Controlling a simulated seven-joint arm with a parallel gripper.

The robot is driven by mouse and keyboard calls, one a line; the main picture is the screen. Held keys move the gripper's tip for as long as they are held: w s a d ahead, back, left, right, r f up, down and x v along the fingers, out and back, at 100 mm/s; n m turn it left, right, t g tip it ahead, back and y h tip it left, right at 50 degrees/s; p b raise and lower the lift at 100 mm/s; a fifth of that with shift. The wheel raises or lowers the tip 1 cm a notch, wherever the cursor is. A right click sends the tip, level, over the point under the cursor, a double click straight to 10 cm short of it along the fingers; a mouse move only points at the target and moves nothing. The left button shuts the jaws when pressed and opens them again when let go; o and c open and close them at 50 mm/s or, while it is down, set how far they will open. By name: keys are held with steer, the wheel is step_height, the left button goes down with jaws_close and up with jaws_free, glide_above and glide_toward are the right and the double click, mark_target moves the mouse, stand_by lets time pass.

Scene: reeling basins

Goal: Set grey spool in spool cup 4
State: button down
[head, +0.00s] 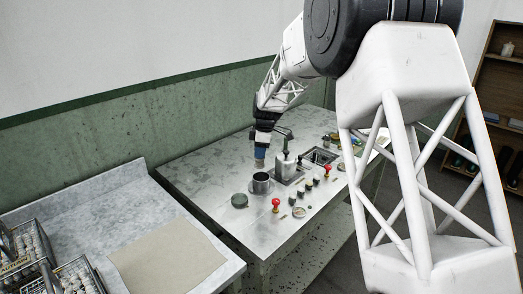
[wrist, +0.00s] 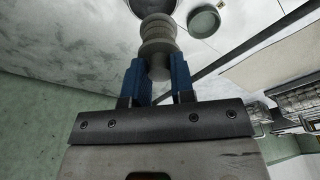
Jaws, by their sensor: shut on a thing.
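My gripper (head: 261,151) is over the metal bench, its blue fingers pointing down. In the wrist view, my gripper (wrist: 159,78) is shut on a pale grey spool (wrist: 158,42) with stacked round flanges, held between the two blue fingers. In the head view only a small tan-grey end of the spool (head: 259,162) shows below the fingers, above and just behind the metal pot. Several small dark round fittings (head: 308,184) stand in a row along the bench's front side. I cannot tell which, if any, is spool cup 4; no number is readable.
A metal pot (head: 261,184) stands under my gripper, with a dark green round lid or dish (head: 239,200) to its left. Red knobs (head: 276,203) stand near the front edge. The bench's left part is clear.

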steer(key=s+a+f, duration=0.3)
steer(key=s+a, duration=0.4)
steer(key=s, duration=0.1)
steer(key=shift+a+f, duration=0.2)
steer(key=shift+a, duration=0.2)
steer(key=shift+f, duration=0.15)
steer(key=shift+f, duration=1.8)
steer(key=shift+f, duration=1.45)
stand_by(2.3)
steer(key=c, duration=0.9)
jaws_free()
steer(key=shift+o, duration=0.5)
steer(key=o, duration=0.4)
